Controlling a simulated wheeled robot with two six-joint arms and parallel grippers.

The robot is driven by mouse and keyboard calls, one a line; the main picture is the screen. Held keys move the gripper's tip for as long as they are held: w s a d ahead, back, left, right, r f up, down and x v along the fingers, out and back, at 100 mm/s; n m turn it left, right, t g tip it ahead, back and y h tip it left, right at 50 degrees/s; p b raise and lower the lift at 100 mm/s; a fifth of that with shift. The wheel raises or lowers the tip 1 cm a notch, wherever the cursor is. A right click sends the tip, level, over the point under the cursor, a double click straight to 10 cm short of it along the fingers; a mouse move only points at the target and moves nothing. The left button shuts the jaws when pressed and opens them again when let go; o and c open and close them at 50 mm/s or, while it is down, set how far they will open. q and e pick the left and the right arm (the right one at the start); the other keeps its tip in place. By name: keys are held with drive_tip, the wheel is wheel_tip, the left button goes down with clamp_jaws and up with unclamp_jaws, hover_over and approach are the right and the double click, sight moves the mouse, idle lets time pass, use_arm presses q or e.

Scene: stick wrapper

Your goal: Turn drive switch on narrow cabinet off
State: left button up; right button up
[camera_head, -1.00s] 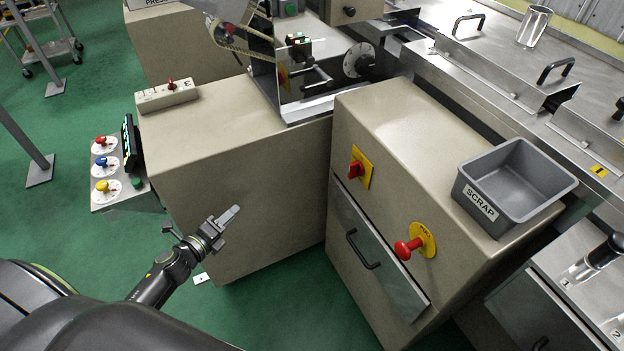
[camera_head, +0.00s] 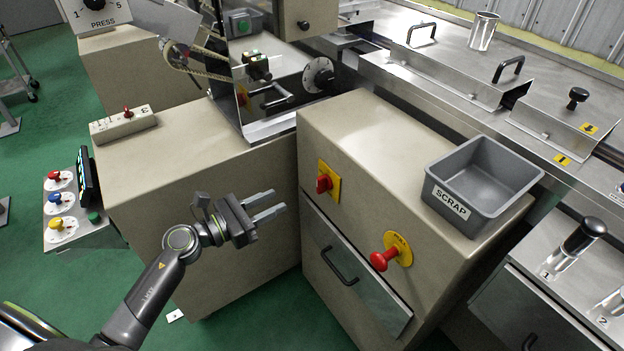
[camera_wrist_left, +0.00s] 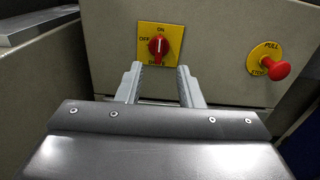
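The drive switch is a red rotary knob (camera_head: 324,184) on a yellow plate (camera_head: 334,187) on the front of the narrow cabinet (camera_head: 351,145). In the left wrist view the knob (camera_wrist_left: 158,46) stands upright, in line with the ON mark at the plate's top; OFF is at its left. My left gripper (camera_head: 266,205) is open and empty, to the left of the switch and apart from it. In the left wrist view its two fingers (camera_wrist_left: 160,84) point at the plate, with the knob above and between them. My right gripper is not in view.
A red pull-stop button (camera_head: 384,260) on a yellow disc sticks out right of and below the switch. A drawer with a black handle (camera_head: 339,266) lies below. A grey scrap bin (camera_head: 482,184) sits on the cabinet top. A wider cabinet (camera_head: 196,172) stands at the left.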

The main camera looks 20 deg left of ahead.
sight(317, 181)
use_arm(q)
drive_tip(key=p+x, duration=0.1)
drive_tip(key=x, duration=1)
drive_tip(key=shift+w+d, duration=0.15)
drive_tip(key=shift+c, duration=0.4)
clamp_jaws()
